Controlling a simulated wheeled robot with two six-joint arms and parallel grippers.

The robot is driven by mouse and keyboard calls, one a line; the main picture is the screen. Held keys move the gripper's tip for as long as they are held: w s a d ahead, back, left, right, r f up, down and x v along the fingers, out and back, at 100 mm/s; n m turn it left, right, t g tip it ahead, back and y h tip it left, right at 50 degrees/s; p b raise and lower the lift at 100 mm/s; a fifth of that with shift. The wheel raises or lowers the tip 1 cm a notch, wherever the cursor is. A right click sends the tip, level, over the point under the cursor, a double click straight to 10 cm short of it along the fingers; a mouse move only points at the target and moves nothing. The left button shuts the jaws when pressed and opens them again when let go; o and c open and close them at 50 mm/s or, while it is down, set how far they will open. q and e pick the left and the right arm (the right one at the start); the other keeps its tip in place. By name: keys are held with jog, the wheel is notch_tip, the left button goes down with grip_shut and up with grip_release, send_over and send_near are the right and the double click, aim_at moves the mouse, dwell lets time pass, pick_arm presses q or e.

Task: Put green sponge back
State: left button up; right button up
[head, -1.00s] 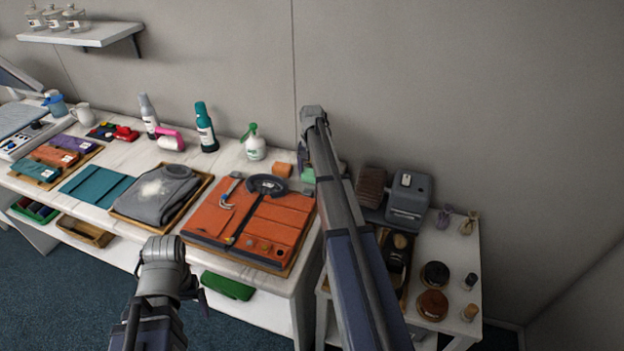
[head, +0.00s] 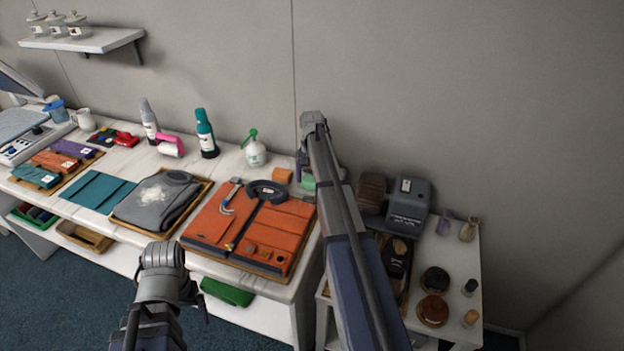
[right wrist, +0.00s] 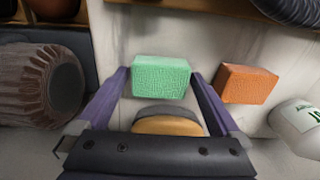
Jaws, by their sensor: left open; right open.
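The green sponge (right wrist: 162,77) lies on the white counter in the right wrist view, between the tips of my right gripper (right wrist: 161,82). The open fingers stand on either side of it, and I cannot tell whether they touch it. In the head view the green sponge (head: 308,182) shows only in part beside my right arm, which hides much of that corner. My right gripper (head: 303,168) points down there. My left gripper (head: 165,258) is open and empty, in front of the counter's front edge.
An orange sponge (right wrist: 247,84) lies right of the green one in the wrist view. The tray with the orange garment (head: 262,222) is in front. A side table with a grey device (head: 408,207) stands to the right.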

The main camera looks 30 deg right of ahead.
aim_at(312, 179)
notch_tip(312, 179, up, 12)
jog(key=p, duration=1.1)
jog(key=shift+f, duration=0.15)
notch_tip(312, 179, down, 12)
jog(key=b, duration=1.2)
